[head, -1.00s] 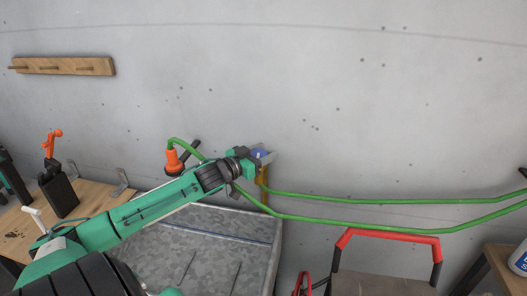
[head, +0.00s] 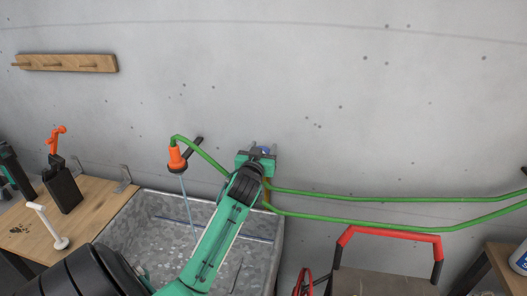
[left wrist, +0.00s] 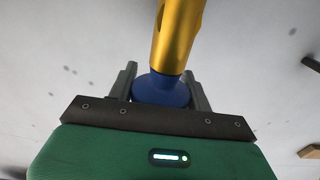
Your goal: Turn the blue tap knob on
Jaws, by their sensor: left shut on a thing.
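The blue tap knob (head: 265,149) is on the wall above the right end of the sink, mostly hidden by my left gripper (head: 263,148). In the left wrist view the blue knob (left wrist: 160,91) sits between the two fingers of my left gripper (left wrist: 160,88), at the end of a brass-yellow pipe (left wrist: 178,35). The left gripper is shut on the knob. A thin bluish stream of water (head: 187,203) runs from the orange nozzle (head: 176,159) down into the grey metal sink (head: 165,205). My right gripper is not in view.
A green hose (head: 390,201) runs along the wall to the right. A wooden bench (head: 95,215) with a black can (head: 63,188) stands at the left. A red-handled toolbox (head: 390,236) is at the lower right. A wooden peg rail (head: 66,63) hangs on the wall.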

